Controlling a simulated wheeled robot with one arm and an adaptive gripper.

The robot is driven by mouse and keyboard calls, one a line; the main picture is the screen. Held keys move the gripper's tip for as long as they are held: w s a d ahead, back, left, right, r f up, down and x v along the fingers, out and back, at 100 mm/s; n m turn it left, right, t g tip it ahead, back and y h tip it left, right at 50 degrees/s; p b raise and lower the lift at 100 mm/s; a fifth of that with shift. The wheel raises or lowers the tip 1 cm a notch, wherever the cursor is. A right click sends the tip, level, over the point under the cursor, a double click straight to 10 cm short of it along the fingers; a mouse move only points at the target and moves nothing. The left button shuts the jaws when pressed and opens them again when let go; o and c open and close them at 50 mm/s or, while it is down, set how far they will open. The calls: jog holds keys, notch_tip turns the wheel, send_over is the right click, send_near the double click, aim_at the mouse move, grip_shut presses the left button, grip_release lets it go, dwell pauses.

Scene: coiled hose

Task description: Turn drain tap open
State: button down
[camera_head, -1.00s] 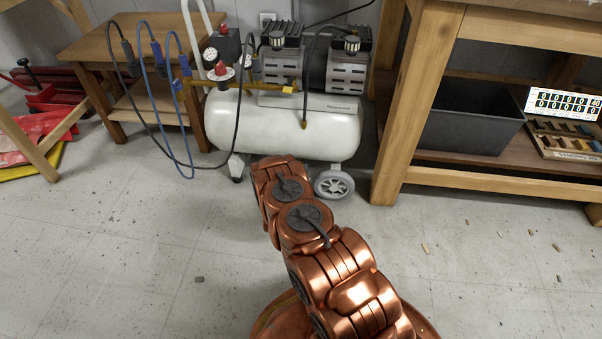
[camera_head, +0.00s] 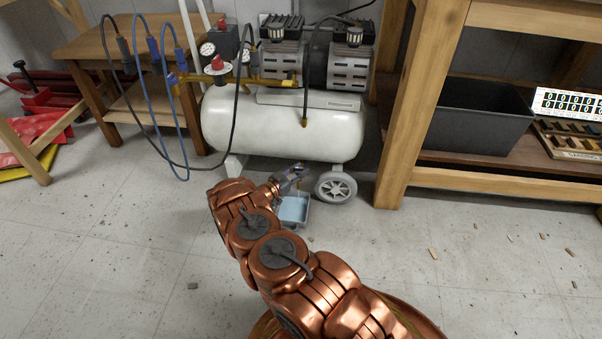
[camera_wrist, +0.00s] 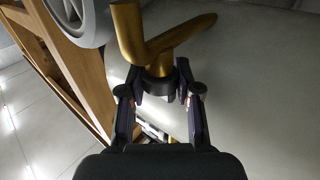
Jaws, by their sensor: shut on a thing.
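The brass drain tap (camera_wrist: 150,45), with its pipe and a lever-like arm, shows in the wrist view by the tank's pale underside. My gripper (camera_wrist: 160,88) is shut on the tap's dark collared end, one finger on each side. In the head view my gripper (camera_head: 291,178) is under the white compressor tank (camera_head: 280,128), left of its wheel. There the tap is too small or hidden to make out.
A small blue-filled tray (camera_head: 293,209) stands on the floor just below my gripper. The grey wheel (camera_head: 336,187) is close on the right. A wooden bench (camera_head: 395,150) stands farther right; hoses (camera_head: 140,100) loop at left.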

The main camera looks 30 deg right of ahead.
jog(key=shift+s+d+m+g, duration=0.1)
jog(key=shift+d+m+g, duration=0.1)
jog(key=shift+m+g, duration=0.8)
jog(key=c, duration=0.8)
grip_release()
jog(key=shift+a, duration=0.1)
jog(key=shift+a, duration=0.2)
jog(key=a, duration=1.1)
jog(key=shift+s+a, duration=0.25)
jog(key=shift+a, duration=0.1)
jog(key=shift+d, duration=0.1)
